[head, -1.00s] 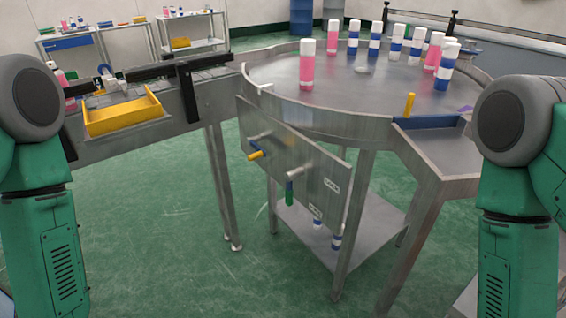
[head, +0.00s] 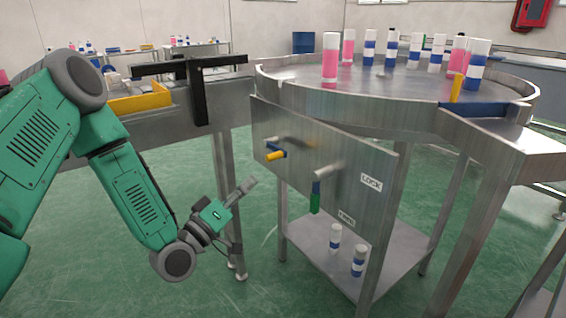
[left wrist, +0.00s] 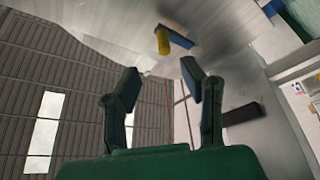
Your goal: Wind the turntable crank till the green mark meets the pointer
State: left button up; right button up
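The round steel turntable (head: 400,92) carries several bottles. The crank is on the steel panel (head: 345,165) below it, with a yellow grip (head: 275,156) on a blue arm; both also show in the left wrist view (left wrist: 162,41). A green-handled lever (head: 315,197) hangs down on the same panel, near the LOCK and FREE labels. My left gripper (head: 243,205) is left of and below the crank, open and empty. In the left wrist view its spread fingers (left wrist: 160,77) point towards the crank, apart from it. My right gripper is out of view.
A steel bench with a yellow bin (head: 140,103) and a black bracket (head: 195,85) stands left of the turntable. A steel chute with a blue strip (head: 487,109) and yellow peg (head: 456,88) juts out right. Two bottles stand on the lower shelf (head: 310,245).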

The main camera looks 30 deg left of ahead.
aim_at(274, 158)
pick_arm(q)
jog(key=x, duration=0.3)
jog(key=b+x, duration=0.1)
jog(key=x, duration=0.2)
jog(key=a+b+x, duration=0.1)
jog(key=x, duration=0.2)
jog(key=shift+w+d+f, duration=0.1)
jog(key=shift+w, duration=0.3)
jog(key=shift+w+d+r, duration=0.3)
jog(key=shift+w, duration=0.3)
jog(key=shift+a, duration=0.1)
grip_shut()
